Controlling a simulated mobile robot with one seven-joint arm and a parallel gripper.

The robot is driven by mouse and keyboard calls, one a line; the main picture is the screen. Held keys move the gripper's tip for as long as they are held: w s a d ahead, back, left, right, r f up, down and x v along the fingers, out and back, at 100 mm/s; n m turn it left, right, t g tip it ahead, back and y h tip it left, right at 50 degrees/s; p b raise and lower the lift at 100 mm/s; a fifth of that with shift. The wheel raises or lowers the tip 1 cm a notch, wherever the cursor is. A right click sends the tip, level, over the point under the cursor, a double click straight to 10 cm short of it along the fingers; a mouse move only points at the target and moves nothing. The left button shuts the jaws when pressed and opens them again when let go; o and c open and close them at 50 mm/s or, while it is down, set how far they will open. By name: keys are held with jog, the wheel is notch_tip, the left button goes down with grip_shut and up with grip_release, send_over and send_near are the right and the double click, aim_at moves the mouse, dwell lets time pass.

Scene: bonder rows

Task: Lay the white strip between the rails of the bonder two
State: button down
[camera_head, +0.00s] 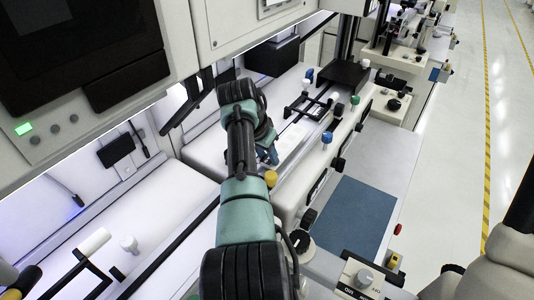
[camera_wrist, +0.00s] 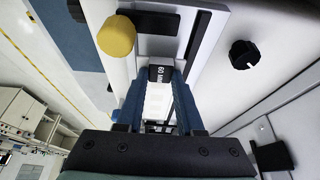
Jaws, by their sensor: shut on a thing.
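My gripper (camera_wrist: 160,88) shows its two blue fingers in the wrist view, shut on a pale white piece (camera_wrist: 158,101) that looks like the white strip. Just past the fingertips is a small black block (camera_wrist: 160,73) with a white number label; I cannot tell whether it touches the piece. In the head view my gripper (camera_head: 268,156) is low over the white bed of a bonder, beside its front wall. The held piece is mostly hidden there by my arm. Dark rails (camera_head: 308,108) cross the bed beyond the gripper. I cannot read which bonder is number two.
A yellow knob (camera_head: 271,178) stands close beside my gripper and also shows in the wrist view (camera_wrist: 116,36). A blue mat (camera_head: 350,220) lies on the front shelf.

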jog(key=shift+f+b, duration=0.4)
jog(key=shift+f, duration=0.25)
jog(key=shift+f, duration=0.1)
dwell(0.4)
jog(key=shift+f+b, duration=0.3)
jog(key=shift+f, duration=0.1)
jog(key=shift+c, duration=2.3)
grip_release()
jog(key=shift+r, duration=0.2)
jog(key=shift+w+a+r, duration=0.1)
jog(key=shift+r, duration=0.25)
jog(key=b+v, duration=0.1)
jog(key=v, duration=1.1)
jog(key=shift+s+b, duration=0.25)
jog(key=shift+b, duration=0.05)
